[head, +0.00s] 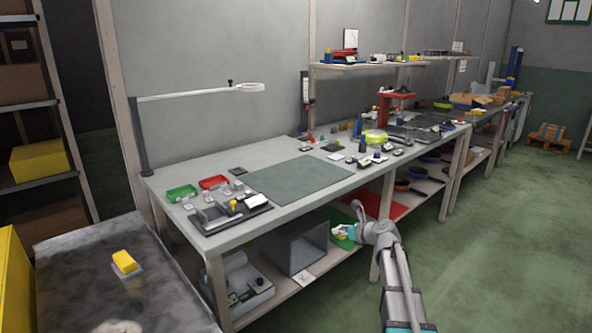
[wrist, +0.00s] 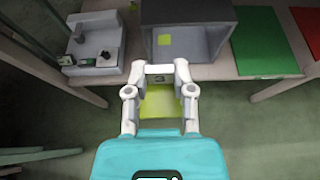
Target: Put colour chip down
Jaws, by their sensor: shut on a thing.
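My gripper (wrist: 160,72) is shut on the colour chip (wrist: 160,104), a lime-yellow patch with a pale end strip carrying a small dark mark. The chip sits between the two fingers, out in front of the lower shelf (wrist: 215,71). In the head view my gripper (head: 351,230) is beside the front of the bench at lower-shelf height; the chip is too small there to make out clearly. An open grey box (wrist: 227,62) lies on its side beyond the fingers. A lime-yellow square (wrist: 164,40) shows inside it.
A grey device (wrist: 95,48) stands left of the box. A green sheet (wrist: 265,42) and a red sheet (wrist: 309,30) lie to its right. Bench legs (wrist: 285,86) flank the front. The benchtop's grey-green mat (head: 300,180) is clear.

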